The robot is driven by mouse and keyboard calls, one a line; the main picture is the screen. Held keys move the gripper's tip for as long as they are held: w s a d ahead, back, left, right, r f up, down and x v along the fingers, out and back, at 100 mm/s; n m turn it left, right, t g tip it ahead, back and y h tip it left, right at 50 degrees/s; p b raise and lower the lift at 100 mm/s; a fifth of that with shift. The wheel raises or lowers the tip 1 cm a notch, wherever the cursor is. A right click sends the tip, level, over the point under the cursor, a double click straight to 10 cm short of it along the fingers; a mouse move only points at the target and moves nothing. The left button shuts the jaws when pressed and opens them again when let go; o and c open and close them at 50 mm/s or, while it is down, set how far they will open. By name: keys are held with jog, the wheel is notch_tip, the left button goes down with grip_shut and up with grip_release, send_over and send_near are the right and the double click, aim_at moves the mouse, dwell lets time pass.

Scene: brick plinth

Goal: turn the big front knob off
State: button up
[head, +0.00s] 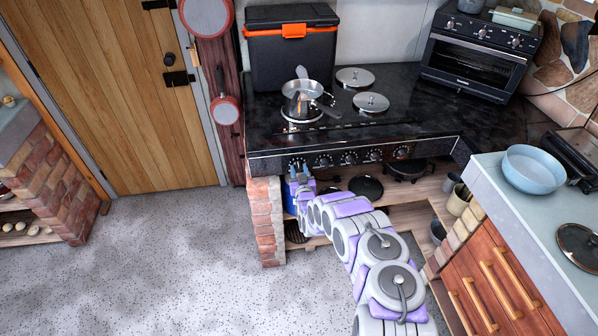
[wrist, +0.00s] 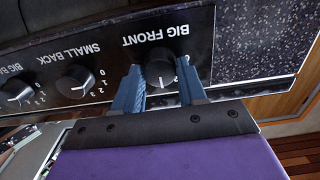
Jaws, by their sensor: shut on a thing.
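The big front knob (wrist: 160,68) is a dark round knob under the upside-down label "BIG FRONT" in the wrist view. My gripper (wrist: 159,75) has one blue finger on each side of it and is shut on it. The fingers partly cover the numbers around the knob, and I cannot tell its exact setting. In the head view my gripper (head: 298,174) is at the left end of the stove's front panel (head: 350,157), where the knob is mostly hidden.
The small back knob (wrist: 75,82) sits beside it in the wrist view. A steel pan (head: 302,105) stands on the front left burner above. A brick pillar (head: 266,220) is just left of my arm. The grey floor (head: 160,270) is clear.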

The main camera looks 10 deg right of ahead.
jog(key=shift+c, duration=0.8)
